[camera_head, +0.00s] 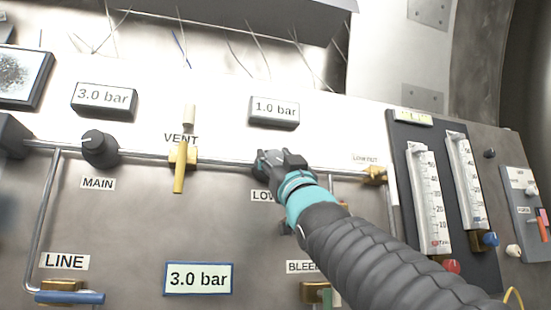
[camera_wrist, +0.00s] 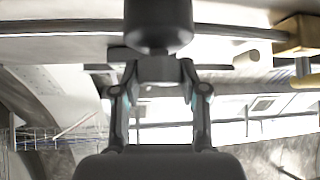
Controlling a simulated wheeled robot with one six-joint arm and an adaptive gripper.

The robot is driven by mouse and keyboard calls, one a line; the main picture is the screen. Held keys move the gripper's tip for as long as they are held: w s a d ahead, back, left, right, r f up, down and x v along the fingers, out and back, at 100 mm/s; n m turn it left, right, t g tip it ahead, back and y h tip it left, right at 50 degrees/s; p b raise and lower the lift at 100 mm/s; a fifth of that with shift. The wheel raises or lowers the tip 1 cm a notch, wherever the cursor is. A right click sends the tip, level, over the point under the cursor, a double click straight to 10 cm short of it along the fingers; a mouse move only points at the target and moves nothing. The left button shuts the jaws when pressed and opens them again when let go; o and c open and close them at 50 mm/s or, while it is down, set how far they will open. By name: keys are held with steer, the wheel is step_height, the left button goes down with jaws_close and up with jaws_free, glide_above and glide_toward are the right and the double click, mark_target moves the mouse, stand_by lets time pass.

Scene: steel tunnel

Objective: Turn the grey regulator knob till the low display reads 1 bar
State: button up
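The low display (camera_head: 275,111) reads 1.0 bar. The grey low regulator knob (camera_head: 262,163) is below it in the head view, mostly hidden by my gripper (camera_head: 284,161). In the wrist view a dark grey round knob (camera_wrist: 158,25) fills the top middle. My gripper's fingers (camera_wrist: 160,70) come up from below and draw inward right at the knob's lower edge. A grey block shows between the fingertips. I cannot tell whether the fingers are clamped on the knob or just beside it. The "LOW" label is partly covered by my gripper.
The main knob (camera_head: 99,149) and its display (camera_head: 104,101), reading 3.0 bar, are at left. The yellow vent valve (camera_head: 181,160) stands between the knobs. A lower display (camera_head: 198,279) reads 3.0 bar. Flow tubes (camera_head: 427,197) are at right. A pipe runs across the panel.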

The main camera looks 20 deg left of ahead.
steer(key=shift+c, duration=0.9)
steer(key=shift+r, duration=0.1)
steer(key=shift+n+g+y+p, duration=0.5)
steer(key=shift+n+p, duration=0.1)
steer(key=shift+p, duration=0.05)
steer(key=o, duration=1.1)
steer(key=shift+o, duration=0.2)
